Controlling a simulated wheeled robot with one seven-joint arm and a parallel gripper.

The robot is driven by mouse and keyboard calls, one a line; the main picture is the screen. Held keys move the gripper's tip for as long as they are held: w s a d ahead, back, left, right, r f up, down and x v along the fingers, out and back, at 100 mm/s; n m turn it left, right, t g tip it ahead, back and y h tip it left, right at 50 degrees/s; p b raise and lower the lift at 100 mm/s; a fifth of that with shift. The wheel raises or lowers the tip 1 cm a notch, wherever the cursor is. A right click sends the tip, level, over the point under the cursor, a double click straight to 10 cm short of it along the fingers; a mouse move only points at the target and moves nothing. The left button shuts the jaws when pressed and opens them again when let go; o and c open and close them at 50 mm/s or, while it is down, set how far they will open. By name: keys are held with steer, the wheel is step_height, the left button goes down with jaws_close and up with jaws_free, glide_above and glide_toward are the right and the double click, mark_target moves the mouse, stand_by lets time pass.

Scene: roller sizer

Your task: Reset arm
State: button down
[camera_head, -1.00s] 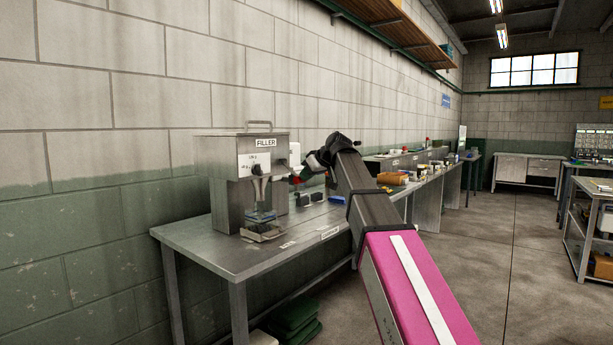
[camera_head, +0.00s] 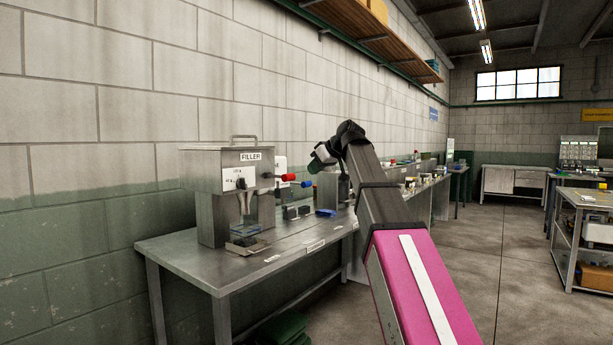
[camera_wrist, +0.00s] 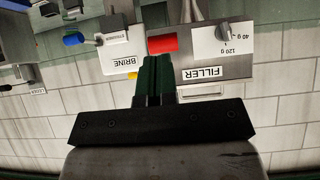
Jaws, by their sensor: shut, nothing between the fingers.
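My arm, pink and dark grey, reaches up from the bottom right of the head view. My gripper (camera_head: 318,160) is at its far end, above the bench and to the right of the filler. In the wrist view its green fingers (camera_wrist: 156,80) are together with nothing between them. The wrist view is upside down and shows the FILLER label and dial (camera_wrist: 228,32), with a BRINE machine (camera_wrist: 122,50) beside it. Gripper and machines appear apart.
The metal filler (camera_head: 225,200) stands on a steel bench (camera_head: 185,256) along the block wall. Small blue and dark items lie on the bench to its right. A shelf (camera_head: 350,25) runs above.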

steer(key=shift+s+d+r, duration=0.2)
steer(key=shift+d+r, duration=0.1)
steer(key=shift+f, duration=0.1)
steer(key=s+d+f+m+g+h, duration=0.1)
steer(key=d+f+m+h, duration=0.2)
steer(key=f, duration=1.5)
steer(key=s+d+f+m+g+h, duration=0.1)
steer(key=d+f+m, duration=0.3)
steer(key=f, duration=1.4)
steer(key=s+d+f+m+g+h, duration=0.1)
steer(key=s+d+f, duration=0.2)
steer(key=s+f, duration=0.3)
steer(key=s+d+f+m+g+h, duration=0.1)
steer(key=s+d+f, duration=0.2)
steer(key=s+f, duration=0.4)
steer(key=s+d+f+m+g+h, duration=0.1)
steer(key=s+f, duration=0.6)
steer(key=f, duration=1)
steer(key=d+g+h, duration=0.1)
steer(key=d, duration=0.1)
steer(key=shift+d+f+m, duration=0.15)
steer(key=shift+d+m, duration=0.25)
